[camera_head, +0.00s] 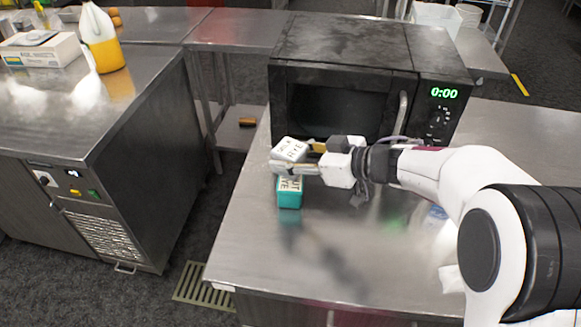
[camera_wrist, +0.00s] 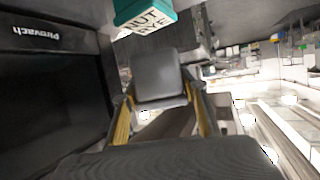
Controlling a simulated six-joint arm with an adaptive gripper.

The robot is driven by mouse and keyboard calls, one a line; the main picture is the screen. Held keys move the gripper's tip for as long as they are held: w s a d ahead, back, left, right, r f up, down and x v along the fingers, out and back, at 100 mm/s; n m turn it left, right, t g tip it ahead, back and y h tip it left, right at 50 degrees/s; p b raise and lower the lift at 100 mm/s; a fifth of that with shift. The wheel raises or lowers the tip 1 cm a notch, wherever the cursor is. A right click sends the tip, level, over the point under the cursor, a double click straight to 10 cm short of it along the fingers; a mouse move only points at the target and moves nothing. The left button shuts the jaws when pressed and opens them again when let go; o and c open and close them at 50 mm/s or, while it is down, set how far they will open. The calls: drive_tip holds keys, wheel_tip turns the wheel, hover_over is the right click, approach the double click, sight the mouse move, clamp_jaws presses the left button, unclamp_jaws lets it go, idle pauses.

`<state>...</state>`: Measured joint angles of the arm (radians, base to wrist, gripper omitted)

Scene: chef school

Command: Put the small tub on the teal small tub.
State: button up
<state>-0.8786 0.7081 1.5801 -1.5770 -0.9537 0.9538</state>
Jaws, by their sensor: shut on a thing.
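In the wrist view a dark grey block-like face, apparently the held tub (camera_wrist: 158,75), sits between the fingers (camera_wrist: 165,108). The teal small tub (camera_head: 289,199) stands on the steel table below the held tub, its pale label partly hidden by my gripper. It also shows at the top of the wrist view (camera_wrist: 144,12). I cannot tell whether the two tubs touch.
A black microwave (camera_head: 345,100) stands close behind the tubs. The steel table (camera_head: 255,250) is mostly clear in front and to the left of them.

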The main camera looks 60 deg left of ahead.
drive_tip(key=shift+f, duration=1.85)
drive_tip(key=shift+f, duration=0.15)
drive_tip(key=o, duration=1.2)
drive_tip(key=shift+o, duration=0.2)
drive_tip(key=shift+w+d+r, duration=0.1)
drive_tip(key=shift+d+r, duration=0.05)
drive_tip(key=shift+r, duration=0.05)
drive_tip(key=v, duration=1.1)
drive_tip(key=shift+w+d, duration=0.15)
drive_tip(key=shift+d, duration=0.15)
drive_tip(key=shift+r, duration=0.15)
